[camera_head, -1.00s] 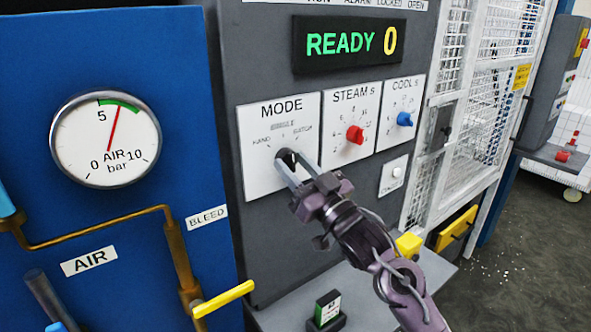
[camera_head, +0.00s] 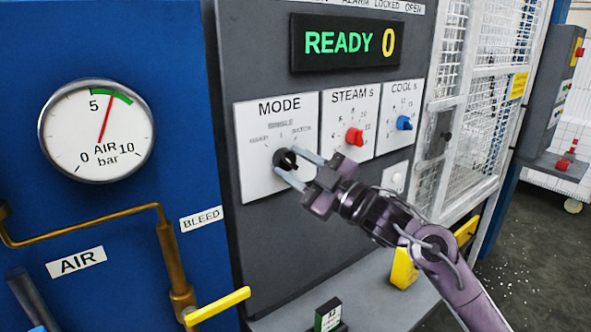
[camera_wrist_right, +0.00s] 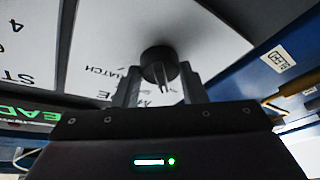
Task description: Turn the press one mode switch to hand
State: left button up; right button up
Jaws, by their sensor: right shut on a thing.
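The press one mode switch is a black round knob (camera_head: 285,158) on the white MODE plate (camera_head: 262,182), below the green READY display. Labels for hand, single and batch arc above it. My right gripper (camera_head: 295,164) reaches in from the lower right, its two pale fingers shut on the knob. In the right wrist view the knob (camera_wrist_right: 160,68) sits between the fingers (camera_wrist_right: 162,85), with a pale mark on its face. I cannot tell which label it points at. My left gripper is not in view.
A red STEAM knob (camera_head: 354,136) and a blue COOL knob (camera_head: 403,122) are close to the right. A yellow valve handle (camera_head: 217,306) and brass pipe stand at lower left. A grey ledge (camera_head: 375,300) lies below, and a white mesh guard (camera_head: 490,110) at right.

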dwell(0.3)
jog(key=o, duration=1)
jog(key=shift+s+d+f, duration=0.15)
jog(key=shift+d, duration=0.1)
jog(key=b+v, duration=0.3)
jog(key=v, duration=0.4)
jog(key=shift+b, duration=0.3)
